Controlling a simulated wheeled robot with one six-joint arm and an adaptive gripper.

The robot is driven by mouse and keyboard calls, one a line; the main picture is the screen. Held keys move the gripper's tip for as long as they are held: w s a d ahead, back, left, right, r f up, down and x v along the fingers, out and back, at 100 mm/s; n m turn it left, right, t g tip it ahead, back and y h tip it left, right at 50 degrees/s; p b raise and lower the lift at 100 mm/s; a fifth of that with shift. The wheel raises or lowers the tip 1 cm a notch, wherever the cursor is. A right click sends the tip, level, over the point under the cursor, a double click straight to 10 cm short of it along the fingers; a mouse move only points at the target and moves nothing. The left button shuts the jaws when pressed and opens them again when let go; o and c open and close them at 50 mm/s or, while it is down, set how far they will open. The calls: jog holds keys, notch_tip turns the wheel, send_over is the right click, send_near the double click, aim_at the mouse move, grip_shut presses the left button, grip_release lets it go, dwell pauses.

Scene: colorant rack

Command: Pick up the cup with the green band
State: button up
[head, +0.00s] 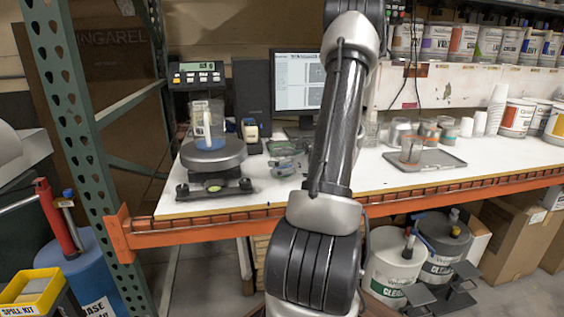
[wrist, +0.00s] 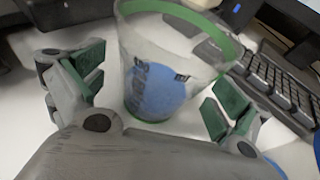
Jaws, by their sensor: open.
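The cup with the green band (wrist: 160,70) is large in the wrist view. It is translucent, with a green band around its rim, dark print and a round blue patch on its side, and a green line at its base. It stands on the white surface. My gripper (wrist: 155,92) is open, with one green-padded finger to the left of the cup and the other to its right. The jaws are not closed on it. In the head view my arm hides the gripper, and I cannot make out this cup for certain there.
A keyboard (wrist: 280,85) lies right of the cup. On the white bench (head: 380,178), a scale (head: 213,153) bears a clear container (head: 207,120) at left. A grey tray (head: 440,160) with a red-banded cup (head: 411,150) lies at right. A monitor (head: 297,80) stands behind.

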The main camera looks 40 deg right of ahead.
jog(key=c, duration=1.2)
jog(key=shift+o, duration=0.2)
jog(key=shift+r, duration=0.2)
